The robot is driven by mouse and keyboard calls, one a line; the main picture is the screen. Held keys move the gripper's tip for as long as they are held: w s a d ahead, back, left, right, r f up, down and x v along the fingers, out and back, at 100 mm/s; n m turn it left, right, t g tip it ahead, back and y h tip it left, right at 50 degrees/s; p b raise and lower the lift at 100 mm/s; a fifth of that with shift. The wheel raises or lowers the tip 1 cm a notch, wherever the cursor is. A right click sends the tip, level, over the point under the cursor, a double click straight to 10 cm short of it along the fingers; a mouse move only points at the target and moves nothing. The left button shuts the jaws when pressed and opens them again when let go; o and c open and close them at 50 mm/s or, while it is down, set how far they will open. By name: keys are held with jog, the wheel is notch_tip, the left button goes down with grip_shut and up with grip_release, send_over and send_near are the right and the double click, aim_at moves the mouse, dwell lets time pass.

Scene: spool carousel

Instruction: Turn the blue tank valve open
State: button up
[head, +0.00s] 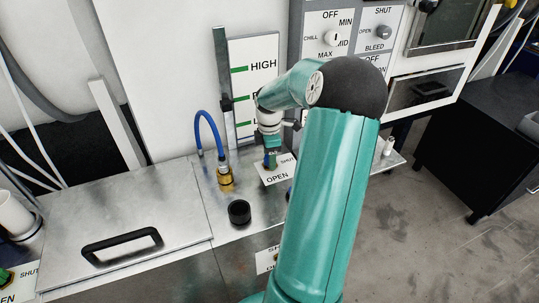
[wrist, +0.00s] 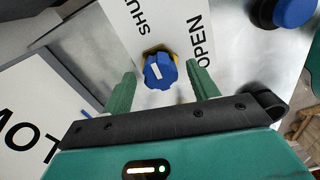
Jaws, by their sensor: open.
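The blue valve knob (wrist: 160,72) sits on a brass-coloured base over a white label (wrist: 181,28) that reads SHUT and OPEN. A short white mark shows on the knob's face, slightly toward the SHUT side; I cannot tell exactly where it points. My gripper (wrist: 160,78) is open, with one green finger on each side of the knob and a visible gap on both sides. In the head view my gripper (head: 270,160) points down at the same label (head: 277,174) on the metal bench and mostly hides the knob.
A brass fitting with a blue hose (head: 225,176) and a black round cup (head: 239,212) stand left of my gripper. A level gauge board (head: 262,65) rises behind. Another blue knob (wrist: 293,11) is at the wrist view's upper right. A lid with a black handle (head: 122,245) lies left.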

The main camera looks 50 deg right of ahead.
jog(key=c, duration=1)
jog(key=shift+m, duration=0.3)
jog(key=m, duration=0.3)
jog(key=shift+w, duration=0.1)
jog(key=m, duration=0.5)
jog(key=shift+m, duration=0.4)
jog(key=m, duration=0.4)
jog(key=shift+m+t, duration=0.3)
jog(key=shift+m, duration=2)
